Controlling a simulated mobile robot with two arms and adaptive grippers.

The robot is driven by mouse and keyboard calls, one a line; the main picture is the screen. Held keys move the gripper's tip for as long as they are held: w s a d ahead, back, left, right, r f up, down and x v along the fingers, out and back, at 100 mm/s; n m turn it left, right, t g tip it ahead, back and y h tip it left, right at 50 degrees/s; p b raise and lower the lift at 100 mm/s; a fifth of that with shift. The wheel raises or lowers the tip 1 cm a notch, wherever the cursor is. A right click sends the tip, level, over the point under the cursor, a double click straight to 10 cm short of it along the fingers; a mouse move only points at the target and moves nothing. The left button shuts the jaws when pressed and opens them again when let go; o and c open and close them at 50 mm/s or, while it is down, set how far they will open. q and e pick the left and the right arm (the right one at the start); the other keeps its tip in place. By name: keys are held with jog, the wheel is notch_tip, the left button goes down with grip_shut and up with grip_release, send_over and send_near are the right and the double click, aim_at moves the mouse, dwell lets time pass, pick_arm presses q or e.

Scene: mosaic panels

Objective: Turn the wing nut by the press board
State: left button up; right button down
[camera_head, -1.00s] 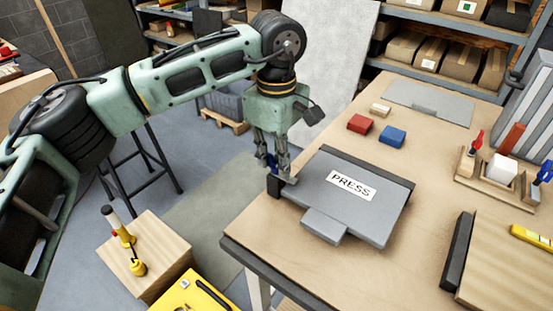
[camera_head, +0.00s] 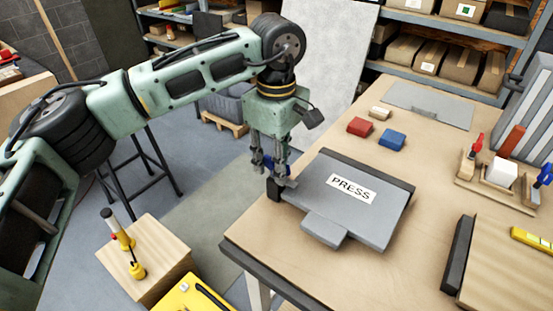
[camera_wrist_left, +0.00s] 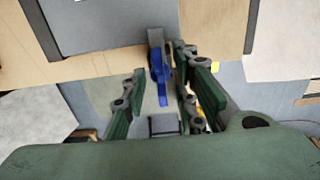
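The blue wing nut (camera_wrist_left: 161,82) sits at the end of a dark grey block by the press board's near-left corner. In the wrist view its long wing runs almost up and down the picture, slightly slanted. The grey press board (camera_head: 362,207), labelled PRESS, lies on the workbench. My left gripper (camera_head: 270,166) points down over the nut at the bench edge. In the left wrist view, its two fingers (camera_wrist_left: 160,92) stand apart on either side of the nut, with visible gaps. In the head view the fingers mostly hide the nut. My right gripper is not in view.
The workbench (camera_head: 290,240) carries red (camera_head: 360,125) and blue (camera_head: 391,138) blocks behind the board and a tool rack (camera_head: 490,185) at right. A wooden box (camera_head: 150,262) with yellow-based tools and a yellow case (camera_head: 190,293) stand below, left of the bench.

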pick_arm(q)
jog(key=shift+r, duration=0.1)
notch_tip(320, 180, up, 12)
dwell(0.4)
